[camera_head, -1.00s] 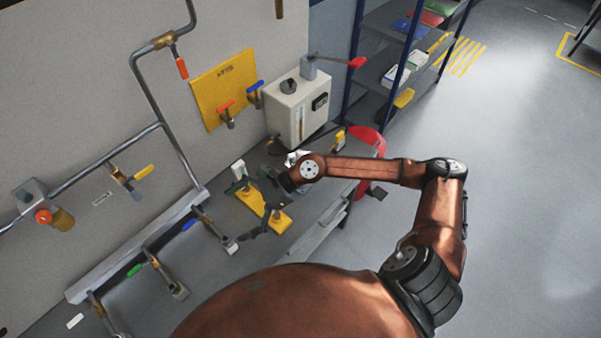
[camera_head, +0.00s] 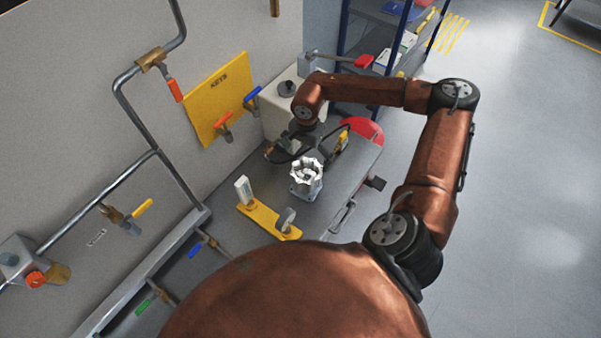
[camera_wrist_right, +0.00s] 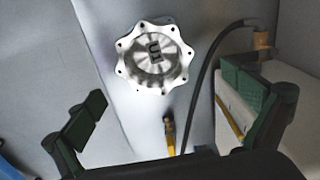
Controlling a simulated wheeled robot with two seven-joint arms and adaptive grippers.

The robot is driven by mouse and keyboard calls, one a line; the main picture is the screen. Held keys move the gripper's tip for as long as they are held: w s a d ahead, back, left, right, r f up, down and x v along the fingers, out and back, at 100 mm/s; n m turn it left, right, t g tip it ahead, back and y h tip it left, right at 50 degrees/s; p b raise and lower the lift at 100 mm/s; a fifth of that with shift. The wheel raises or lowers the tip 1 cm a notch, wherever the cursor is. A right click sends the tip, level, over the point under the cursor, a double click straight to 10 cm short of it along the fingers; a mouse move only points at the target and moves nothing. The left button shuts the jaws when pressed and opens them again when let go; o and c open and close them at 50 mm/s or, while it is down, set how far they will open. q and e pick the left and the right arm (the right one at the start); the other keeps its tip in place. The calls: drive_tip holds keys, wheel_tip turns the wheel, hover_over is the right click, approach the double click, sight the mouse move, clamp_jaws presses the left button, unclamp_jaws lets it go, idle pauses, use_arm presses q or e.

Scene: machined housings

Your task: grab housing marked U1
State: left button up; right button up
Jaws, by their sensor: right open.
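The housing marked U1 (camera_head: 306,174) is a silvery metal part with a scalloped flange, standing on the grey bench. In the right wrist view its round flange (camera_wrist_right: 154,60) faces the camera, with the U1 marking upside down at its centre. My right gripper (camera_head: 298,138) is above and behind the housing, partly hidden by its own arm and dark surroundings. In the right wrist view its green-padded fingers (camera_wrist_right: 168,105) are wide apart and empty. The housing lies beyond the fingertips, toward the top of that picture, apart from both fingers. My left gripper is not in view.
A black hose (camera_wrist_right: 205,75) runs close beside the housing. A yellow plate (camera_head: 262,222) with upright pieces lies in front of the housing. A pale control box (camera_head: 280,108) stands behind my right gripper. A wall with pipes and valves borders the left.

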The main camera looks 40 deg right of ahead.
sight(306, 178)
drive_tip(key=f, duration=0.1)
drive_tip(key=f+p, duration=0.1)
drive_tip(key=f, duration=0.1)
drive_tip(key=shift+s+a+f, duration=0.1)
drive_tip(key=shift+s+f, duration=0.2)
drive_tip(key=shift+s, duration=0.05)
wheel_tip(306, 178, down, 2)
drive_tip(key=shift+s+f+p, duration=0.15)
drive_tip(key=shift+f+p, duration=0.1)
drive_tip(key=shift+p, duration=0.2)
drive_tip(key=shift+f, duration=0.65)
drive_tip(key=c, duration=1.8)
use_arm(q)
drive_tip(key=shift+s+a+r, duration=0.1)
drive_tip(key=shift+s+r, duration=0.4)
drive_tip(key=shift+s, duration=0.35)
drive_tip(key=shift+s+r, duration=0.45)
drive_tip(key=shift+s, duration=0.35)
use_arm(e)
drive_tip(key=shift+r, duration=0.1)
drive_tip(key=c, duration=0.3)
drive_tip(key=shift+r, duration=0.1)
